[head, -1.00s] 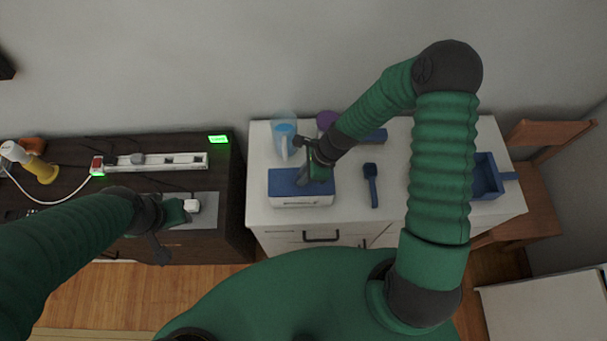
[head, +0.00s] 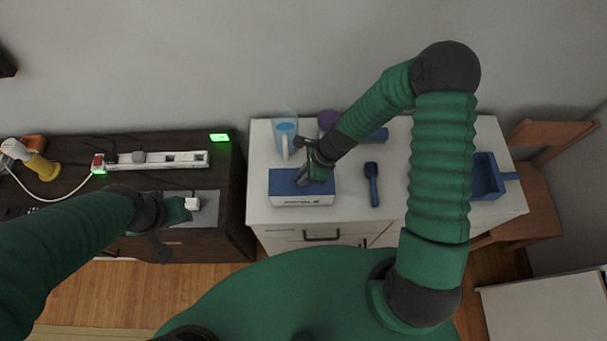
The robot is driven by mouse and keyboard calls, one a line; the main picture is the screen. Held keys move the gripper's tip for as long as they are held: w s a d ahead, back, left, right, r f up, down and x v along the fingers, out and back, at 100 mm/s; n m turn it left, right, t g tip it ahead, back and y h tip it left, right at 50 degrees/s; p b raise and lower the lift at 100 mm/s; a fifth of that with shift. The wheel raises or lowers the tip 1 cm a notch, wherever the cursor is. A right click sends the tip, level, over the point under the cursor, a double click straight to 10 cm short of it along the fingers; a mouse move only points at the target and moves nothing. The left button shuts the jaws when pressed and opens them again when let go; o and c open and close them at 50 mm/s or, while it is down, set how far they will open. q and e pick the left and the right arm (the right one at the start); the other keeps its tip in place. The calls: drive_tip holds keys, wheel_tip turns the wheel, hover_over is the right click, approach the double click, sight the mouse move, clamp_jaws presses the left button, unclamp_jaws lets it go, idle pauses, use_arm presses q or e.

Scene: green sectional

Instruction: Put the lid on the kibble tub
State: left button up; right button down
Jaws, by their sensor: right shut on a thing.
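The kibble tub (head: 318,200) is a white box with dark lettering on its front, near the front left of the white cabinet top. The blue lid (head: 321,186) lies over the tub's top, lined up with its edges; whether it is fully seated I cannot tell. My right gripper (head: 303,180) is over the left-middle of the lid and shut on it; its fingertips partly hide the contact. My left gripper (head: 178,212) is over the dark cabinet at left, well away from the tub; its finger gap is unclear.
A blue-and-clear jug (head: 285,135) stands behind the tub, close to my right gripper. A dark blue scoop (head: 371,183) lies right of the tub, and a blue bin (head: 487,177) farther right. A power strip (head: 160,160) is on the dark cabinet.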

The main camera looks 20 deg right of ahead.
drive_tip(key=shift+f, duration=0.2)
idle(0.6)
drive_tip(key=c, duration=1.3)
unclamp_jaws()
drive_tip(key=o, duration=0.5)
drive_tip(key=shift+r, duration=0.15)
wheel_tip(320, 180, up, 7)
drive_tip(key=p, duration=0.6)
